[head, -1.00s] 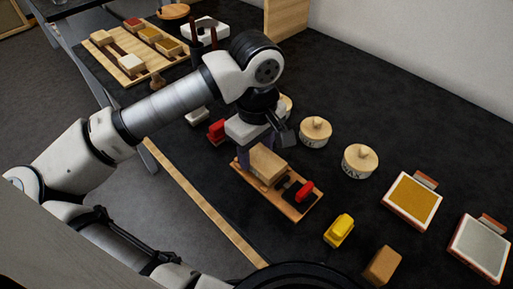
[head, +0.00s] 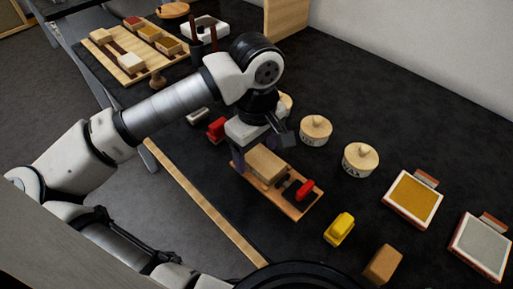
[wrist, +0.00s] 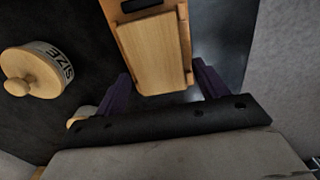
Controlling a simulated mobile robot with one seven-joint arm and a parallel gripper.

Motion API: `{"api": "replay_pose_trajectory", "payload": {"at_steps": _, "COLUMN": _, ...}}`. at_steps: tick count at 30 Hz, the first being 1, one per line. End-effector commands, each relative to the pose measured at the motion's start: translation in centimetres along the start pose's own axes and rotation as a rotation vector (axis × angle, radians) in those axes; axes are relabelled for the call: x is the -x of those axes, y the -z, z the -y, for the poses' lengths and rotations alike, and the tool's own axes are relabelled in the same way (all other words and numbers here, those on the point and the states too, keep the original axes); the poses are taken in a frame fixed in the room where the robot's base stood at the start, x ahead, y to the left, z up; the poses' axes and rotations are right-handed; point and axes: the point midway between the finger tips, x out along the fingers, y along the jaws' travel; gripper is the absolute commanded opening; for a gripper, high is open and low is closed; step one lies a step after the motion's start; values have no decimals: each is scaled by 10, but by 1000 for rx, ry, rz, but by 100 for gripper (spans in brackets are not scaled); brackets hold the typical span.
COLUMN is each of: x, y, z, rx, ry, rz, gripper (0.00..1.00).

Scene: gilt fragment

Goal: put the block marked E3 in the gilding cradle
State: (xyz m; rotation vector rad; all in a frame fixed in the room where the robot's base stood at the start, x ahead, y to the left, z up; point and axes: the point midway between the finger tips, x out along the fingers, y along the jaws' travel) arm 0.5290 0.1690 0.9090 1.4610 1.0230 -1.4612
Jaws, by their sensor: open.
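A plain pale wooden block (head: 265,164) lies on a long wooden base with a red clamp, which looks like the gilding cradle (head: 305,209). In the wrist view the block (wrist: 153,52) lies flat on the base between my fingers. No mark can be read on it, so I cannot tell whether it is E3. My gripper (wrist: 163,84) is open, with its purple fingers beside the block's near end and gaps on both sides. In the head view my wrist partly hides the block's far end.
A wooden rack (head: 115,62) with several blocks stands at the back left. Two round lidded pots (head: 316,130), one labelled SIZE (wrist: 30,75), stand right of the cradle. A yellow object (head: 339,229), a brown block (head: 382,265) and framed gold (head: 412,198) and silver pads (head: 481,247) are farther right.

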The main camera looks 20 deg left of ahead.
Motion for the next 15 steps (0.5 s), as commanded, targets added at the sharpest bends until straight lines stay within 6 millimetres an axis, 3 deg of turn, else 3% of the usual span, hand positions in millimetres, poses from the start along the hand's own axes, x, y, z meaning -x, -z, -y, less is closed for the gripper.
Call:
{"api": "replay_pose_trajectory", "payload": {"at_steps": 5, "x": 18, "y": 1, "z": -1, "rx": 1, "ry": -1, "rz": -4, "gripper": 72}}
{"api": "replay_pose_trajectory", "payload": {"at_steps": 15, "x": 92, "y": 0, "z": -1, "rx": 0, "ry": -1, "rz": -2, "gripper": 72}}
